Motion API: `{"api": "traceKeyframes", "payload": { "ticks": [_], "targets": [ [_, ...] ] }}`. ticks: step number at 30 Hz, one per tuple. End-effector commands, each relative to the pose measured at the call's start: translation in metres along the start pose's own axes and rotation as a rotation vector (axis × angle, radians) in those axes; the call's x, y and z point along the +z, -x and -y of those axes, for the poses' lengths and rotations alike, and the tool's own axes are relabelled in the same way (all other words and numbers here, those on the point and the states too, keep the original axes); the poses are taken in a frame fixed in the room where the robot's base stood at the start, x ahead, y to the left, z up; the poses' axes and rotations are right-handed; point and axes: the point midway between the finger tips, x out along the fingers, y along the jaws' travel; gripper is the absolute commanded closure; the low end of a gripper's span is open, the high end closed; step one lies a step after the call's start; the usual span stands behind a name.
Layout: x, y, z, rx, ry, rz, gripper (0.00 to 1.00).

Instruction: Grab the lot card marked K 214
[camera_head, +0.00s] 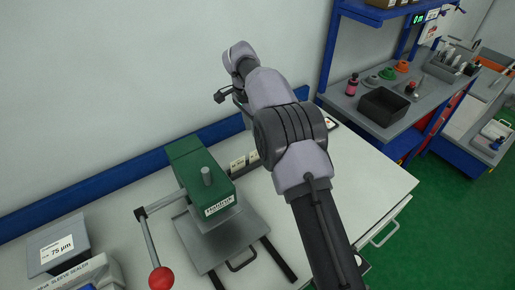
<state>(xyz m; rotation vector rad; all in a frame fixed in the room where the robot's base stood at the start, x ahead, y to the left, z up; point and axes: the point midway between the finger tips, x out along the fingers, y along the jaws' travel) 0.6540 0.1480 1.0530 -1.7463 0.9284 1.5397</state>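Small pale cards (238,165) stand in a dark holder just behind and right of the green press, partly behind my arm. Their print is too small to read, so I cannot tell whether one is marked K 214. My arm reaches up across the middle of the view and bends down at the wrist, above the bench. A dark part at the end of my gripper (222,96) shows left of the arm. The fingers are hidden behind the arm, and I cannot see whether they hold anything.
The green press (199,172) has a red-knobbed lever (161,277) and a grey base plate. A box marked 75 µm (58,248) and a sleeve sealer (85,275) stand at left. A black bin (383,106) sits on the far right bench.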

Motion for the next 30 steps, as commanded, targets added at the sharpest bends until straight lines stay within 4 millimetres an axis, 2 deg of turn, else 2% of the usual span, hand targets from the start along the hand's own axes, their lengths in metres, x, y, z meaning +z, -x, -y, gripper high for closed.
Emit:
{"api": "traceKeyframes", "payload": {
  "ticks": [1,6,14,19,21,26,30],
  "targets": [
    [0.001,-0.025,-0.001,0.004,0.000,0.002,0.72],
    [0.001,-0.067,-0.001,0.002,0.001,0.002,0.72],
    [0.001,-0.094,0.000,0.000,0.000,0.001,0.72],
    [0.001,-0.129,0.000,0.001,0.001,0.002,0.72],
    [0.000,-0.134,0.000,0.000,0.001,0.001,0.72],
    [0.000,-0.132,0.000,-0.001,0.001,0.001,0.72],
    [0.000,-0.132,0.000,-0.001,0.001,0.001,0.97]
  ]
}}
